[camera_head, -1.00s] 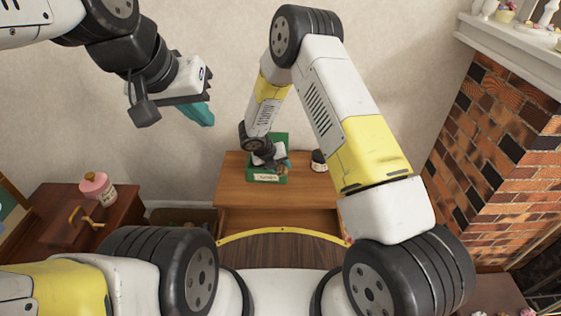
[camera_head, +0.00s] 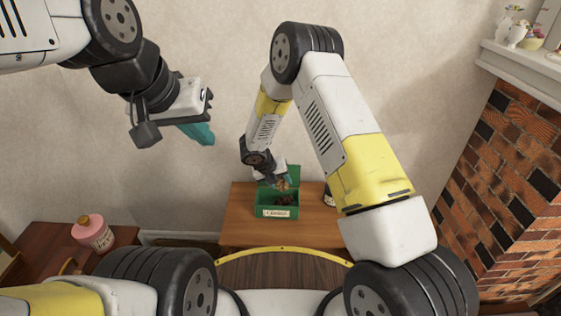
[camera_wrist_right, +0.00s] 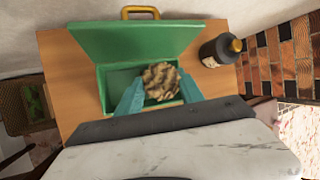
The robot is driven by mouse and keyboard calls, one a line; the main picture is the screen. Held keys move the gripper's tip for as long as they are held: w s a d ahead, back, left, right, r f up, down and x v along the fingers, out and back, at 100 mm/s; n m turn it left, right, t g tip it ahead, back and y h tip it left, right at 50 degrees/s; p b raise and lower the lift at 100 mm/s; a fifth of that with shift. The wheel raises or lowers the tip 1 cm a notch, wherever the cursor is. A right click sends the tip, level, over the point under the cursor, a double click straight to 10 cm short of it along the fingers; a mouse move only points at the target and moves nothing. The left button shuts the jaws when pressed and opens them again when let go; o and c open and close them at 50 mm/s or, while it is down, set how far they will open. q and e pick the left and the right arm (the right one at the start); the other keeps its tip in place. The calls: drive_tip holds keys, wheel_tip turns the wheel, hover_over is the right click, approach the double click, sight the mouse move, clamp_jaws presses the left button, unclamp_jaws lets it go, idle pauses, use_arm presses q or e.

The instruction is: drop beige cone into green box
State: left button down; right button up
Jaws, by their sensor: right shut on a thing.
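The beige cone (camera_wrist_right: 160,80) is a scaly pine cone between the teal fingers of my right gripper (camera_wrist_right: 160,90). In the head view, the cone (camera_head: 283,184) is at the right gripper's tip (camera_head: 280,180), in front of the raised lid and above the box opening.
A dark bottle with a gold cap (camera_wrist_right: 220,50) stands on the table (camera_head: 238,215) right of the box. A pink-lidded jar (camera_head: 92,232) sits on a cabinet at the left. A brick fireplace (camera_head: 510,180) borders the right side.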

drive_tip(key=shift+f, duration=0.45)
drive_tip(key=o, duration=1.4)
drive_tip(key=shift+r, duration=0.1)
drive_tip(key=v, duration=0.7)
drive_tip(key=shift+s+r, duration=0.2)
drive_tip(key=shift+a, duration=0.15)
